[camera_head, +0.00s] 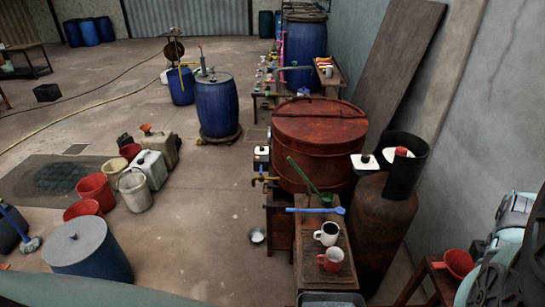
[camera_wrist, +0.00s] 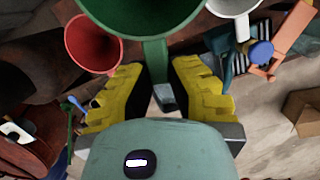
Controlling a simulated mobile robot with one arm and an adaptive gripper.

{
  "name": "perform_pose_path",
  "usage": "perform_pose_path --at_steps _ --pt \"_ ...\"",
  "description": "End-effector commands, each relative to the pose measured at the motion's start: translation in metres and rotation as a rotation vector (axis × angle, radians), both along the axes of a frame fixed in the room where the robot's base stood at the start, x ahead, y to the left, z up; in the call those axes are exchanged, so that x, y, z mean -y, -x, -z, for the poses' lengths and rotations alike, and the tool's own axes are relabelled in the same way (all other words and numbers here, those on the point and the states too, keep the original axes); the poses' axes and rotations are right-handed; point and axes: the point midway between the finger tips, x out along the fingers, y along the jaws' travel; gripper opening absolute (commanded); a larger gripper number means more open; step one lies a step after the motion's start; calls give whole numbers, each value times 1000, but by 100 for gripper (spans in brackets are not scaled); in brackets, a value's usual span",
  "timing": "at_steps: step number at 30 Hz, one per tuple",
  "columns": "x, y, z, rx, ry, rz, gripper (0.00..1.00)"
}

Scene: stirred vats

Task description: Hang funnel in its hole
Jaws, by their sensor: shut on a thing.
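In the wrist view a green funnel (camera_wrist: 140,14) with a wide round mouth fills the top middle. Its green handle (camera_wrist: 155,58) runs down between the yellow fingers of my gripper (camera_wrist: 161,92), which is shut on it. The funnel's lower part and any hole under it are hidden. A red funnel (camera_wrist: 92,42) is at the upper left, apart from the fingers. A white vessel (camera_wrist: 233,8), perhaps another funnel, is at the upper right. In the head view a red funnel (camera_head: 458,262) sits at a wooden stand (camera_head: 432,272) at the lower right; my gripper and the green funnel cannot be made out there.
Left of the stand are a tall rusty cylinder (camera_head: 378,228) and a narrow wooden table (camera_head: 336,279) with mugs and a blue ladle (camera_head: 314,210). A lidded red vat (camera_head: 318,140) stands behind. The wall is close on the right.

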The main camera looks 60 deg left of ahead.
Motion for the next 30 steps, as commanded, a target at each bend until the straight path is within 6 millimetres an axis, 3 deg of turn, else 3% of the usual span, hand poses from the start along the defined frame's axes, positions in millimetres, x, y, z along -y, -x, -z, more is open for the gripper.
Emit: perform_pose_path --at_steps 3,9,20,30 --pt "-5 18 -1 4 8 -120 0" --pt "-12 36 3 10 14 -244 0" --pt "-13 40 12 14 16 -275 0" --pt "-13 40 33 12 16 -272 0"
